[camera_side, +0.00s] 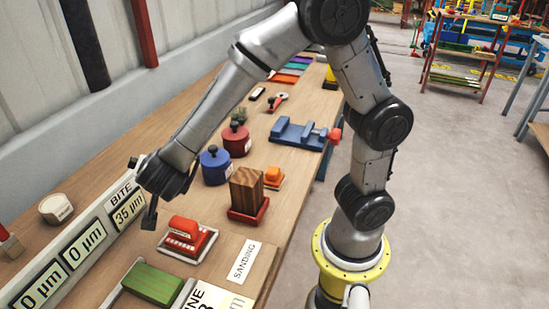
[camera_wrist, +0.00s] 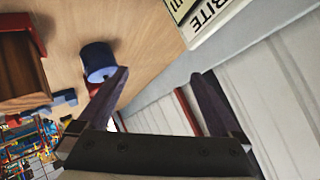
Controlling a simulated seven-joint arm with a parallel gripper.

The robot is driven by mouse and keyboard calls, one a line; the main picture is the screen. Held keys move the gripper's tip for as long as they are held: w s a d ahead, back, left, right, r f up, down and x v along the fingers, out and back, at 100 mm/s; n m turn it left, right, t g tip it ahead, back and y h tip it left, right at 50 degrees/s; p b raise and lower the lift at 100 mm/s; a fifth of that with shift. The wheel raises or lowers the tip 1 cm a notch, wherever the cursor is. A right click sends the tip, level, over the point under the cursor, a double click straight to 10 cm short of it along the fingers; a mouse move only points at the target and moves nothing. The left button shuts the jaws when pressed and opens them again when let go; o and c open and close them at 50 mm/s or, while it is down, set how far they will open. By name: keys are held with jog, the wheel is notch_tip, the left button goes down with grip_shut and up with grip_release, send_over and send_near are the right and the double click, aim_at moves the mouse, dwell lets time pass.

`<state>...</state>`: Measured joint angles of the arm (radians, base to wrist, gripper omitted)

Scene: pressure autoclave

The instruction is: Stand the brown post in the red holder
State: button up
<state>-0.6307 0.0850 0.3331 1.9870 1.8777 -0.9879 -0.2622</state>
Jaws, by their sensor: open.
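The brown post (camera_side: 247,186), a striped wooden block, stands upright in the red holder (camera_side: 249,214) on the bench. The holder's low red edge shows around its foot; how deep it sits is hidden. In the wrist view the post (camera_wrist: 18,70) is at the left edge, partly cut off, with red parts of the holder (camera_wrist: 24,104) beside it. My gripper (camera_side: 141,192) is open and empty, to the left of the post and apart from it, near the sign board. Its two fingers (camera_wrist: 158,76) also show spread in the wrist view.
A blue pot (camera_side: 215,167) and a dark red pot (camera_side: 236,140) stand behind the post. A red-handled block (camera_side: 185,232) lies in front, an orange piece (camera_side: 273,175) to the right, and a blue vise (camera_side: 299,133) farther back. The sign board (camera_side: 92,237) lines the wall side.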

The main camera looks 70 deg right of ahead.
jog(key=w+a+r+n+t+y, duration=0.25)
jog(key=r+t+y, duration=0.2)
jog(key=r, duration=0.35)
jog(key=s+r+n+y, duration=0.5)
jog(key=s+n+y, duration=0.1)
jog(key=n, duration=0.2)
jog(key=s+d+f+n+g+h, duration=0.1)
jog(key=s+d+f+g, duration=0.1)
jog(key=s, duration=0.5)
jog(key=s+d+f+n+g+h, duration=0.1)
jog(key=s+d+f+n+g, duration=0.1)
jog(key=s+d, duration=0.3)
jog(key=s+d+f+n+g+h, duration=0.1)
jog(key=s+d+f+n+g, duration=0.1)
jog(key=s, duration=0.6)
jog(key=shift+s+d+f+g, duration=0.35)
jog(key=shift+d+f+g, duration=0.35)
jog(key=shift+f, duration=0.15)
